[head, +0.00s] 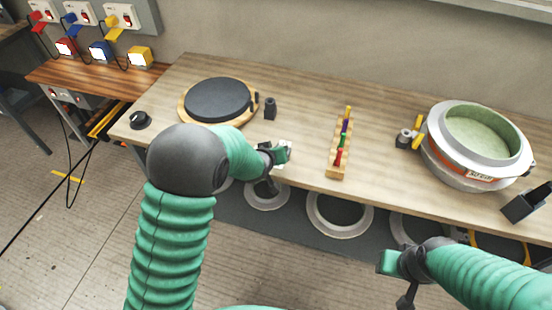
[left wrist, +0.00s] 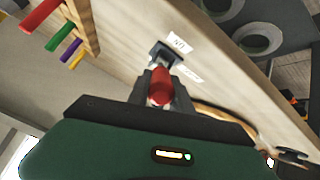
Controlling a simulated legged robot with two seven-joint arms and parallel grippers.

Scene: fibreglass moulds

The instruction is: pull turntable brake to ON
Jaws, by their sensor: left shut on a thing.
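The turntable (head: 218,98), a dark disc on a wooden ring, lies on the left part of the bench; its edge may also show in the left wrist view. My left gripper (head: 277,155) is at the bench's front edge, right of and nearer than the turntable. In the left wrist view my left gripper (left wrist: 161,92) is shut on the red knob (left wrist: 161,84) of the brake lever. A dark bracket (left wrist: 166,54) is just beyond the knob. An ON label (left wrist: 179,43) and a second, unreadable label (left wrist: 190,75) are beside it. My right gripper (head: 390,262) hangs in front of the bench, away from the brake; its jaws are unclear.
A wooden rack (head: 337,172) with several coloured pegs stands right of my left gripper. A round mould (head: 470,175) with a green inside is at the bench's right. A small black cylinder (head: 270,108) stands beside the turntable. White rings (head: 340,232) are below the bench front.

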